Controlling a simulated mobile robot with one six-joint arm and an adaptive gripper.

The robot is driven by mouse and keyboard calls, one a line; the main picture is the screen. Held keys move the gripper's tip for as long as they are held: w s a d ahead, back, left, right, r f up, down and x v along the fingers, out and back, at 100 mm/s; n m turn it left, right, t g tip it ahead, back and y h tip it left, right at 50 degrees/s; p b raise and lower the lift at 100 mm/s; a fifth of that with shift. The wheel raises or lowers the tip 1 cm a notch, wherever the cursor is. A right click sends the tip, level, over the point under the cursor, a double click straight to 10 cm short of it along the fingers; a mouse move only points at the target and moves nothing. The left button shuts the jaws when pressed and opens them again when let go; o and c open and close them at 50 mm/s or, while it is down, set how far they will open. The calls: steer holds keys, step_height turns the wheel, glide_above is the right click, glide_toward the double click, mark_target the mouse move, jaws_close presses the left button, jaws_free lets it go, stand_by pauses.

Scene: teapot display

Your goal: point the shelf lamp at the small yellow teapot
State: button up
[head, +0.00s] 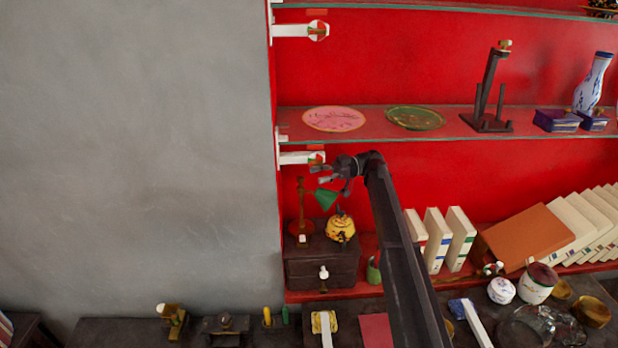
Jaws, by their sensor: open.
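The shelf lamp has a thin reddish-brown stand (301,205) and a green cone shade (326,199) reaching to the right. The small yellow teapot (340,230) has a dark lid and sits on a dark wooden box, just below and to the right of the shade. My gripper (329,179) is open, just above the shade, with its fingers toward the left and down. The fingers overlap the area near the lamp's top. I cannot tell whether they touch the shade.
The dark box (305,272) has a white knob in front. White books (437,240) stand right of my arm. A grey wall is at left.

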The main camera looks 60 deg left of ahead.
steer(key=shift+w+d, duration=0.15)
steer(key=shift+w, duration=0.55)
steer(key=shift+c, duration=0.2)
